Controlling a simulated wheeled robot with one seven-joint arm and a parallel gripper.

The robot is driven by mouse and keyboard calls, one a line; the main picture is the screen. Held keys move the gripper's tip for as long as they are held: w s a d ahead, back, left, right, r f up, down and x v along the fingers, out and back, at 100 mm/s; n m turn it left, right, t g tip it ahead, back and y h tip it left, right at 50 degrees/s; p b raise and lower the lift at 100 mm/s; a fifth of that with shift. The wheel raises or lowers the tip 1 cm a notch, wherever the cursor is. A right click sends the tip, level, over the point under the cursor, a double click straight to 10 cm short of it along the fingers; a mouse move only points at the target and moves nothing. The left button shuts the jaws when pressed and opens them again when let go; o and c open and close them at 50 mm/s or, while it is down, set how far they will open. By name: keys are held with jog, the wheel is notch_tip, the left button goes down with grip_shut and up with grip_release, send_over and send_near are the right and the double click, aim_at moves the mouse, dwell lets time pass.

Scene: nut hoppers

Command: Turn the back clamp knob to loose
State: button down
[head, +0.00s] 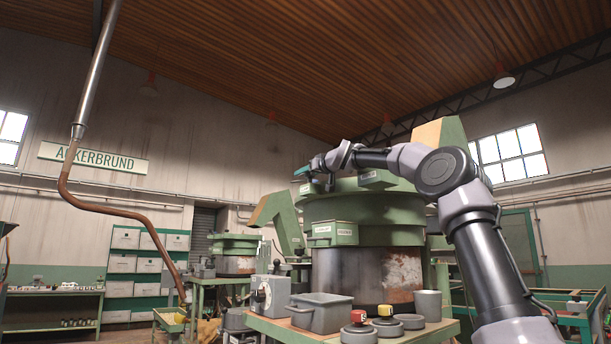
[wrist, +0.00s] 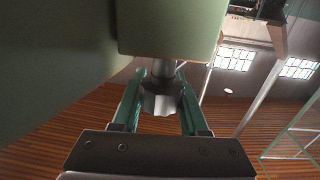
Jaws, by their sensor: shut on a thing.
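A grey, scalloped clamp knob (wrist: 160,102) on a short stem shows in the wrist view, joined to a green block (wrist: 170,25). My gripper (wrist: 160,76) has its two green fingers on either side of the knob and is shut on it. In the head view my gripper (head: 304,172) reaches over to the far left of the top of the big green hopper (head: 360,209). The knob itself cannot be made out there. No label or loose mark on this knob is readable.
A green chute (head: 276,217) rises left of the hopper. A brown pipe (head: 120,210) hangs farther left.

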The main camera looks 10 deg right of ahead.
jog(key=shift+f, duration=0.1)
dwell(0.4)
jog(key=shift+c, duration=2.2)
grip_release()
jog(key=shift+s, duration=0.1)
jog(key=shift+s+d, duration=0.45)
jog(key=shift+s, duration=0.1)
jog(key=v, duration=0.9)
jog(key=shift+s, duration=0.1)
